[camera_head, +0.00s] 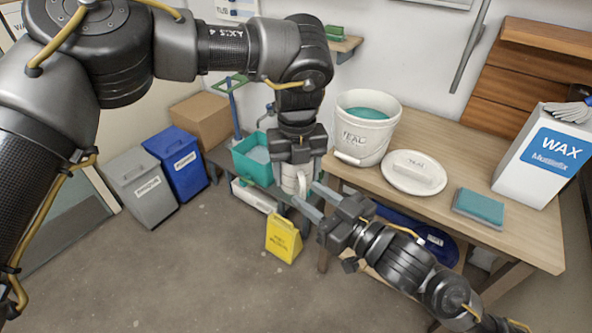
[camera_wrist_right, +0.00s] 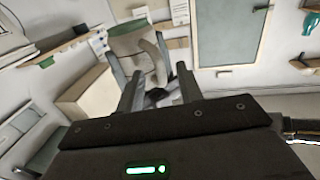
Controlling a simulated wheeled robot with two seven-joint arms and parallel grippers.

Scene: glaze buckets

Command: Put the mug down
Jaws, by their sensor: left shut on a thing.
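The pale mug (camera_head: 289,181) is held upright in the air, just off the left edge of the wooden table. My left gripper (camera_head: 294,163) comes down from above and is shut on it. My right gripper (camera_head: 308,195) reaches in from the lower right; its two fingers are apart and empty, close to the mug's handle side. In the right wrist view, the mug (camera_wrist_right: 128,44) and its curved handle stand ahead of my right gripper's spread fingers (camera_wrist_right: 158,85). I cannot tell whether those fingers touch the mug.
A teal bin (camera_head: 251,170) and yellow floor sign (camera_head: 284,238) stand left.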

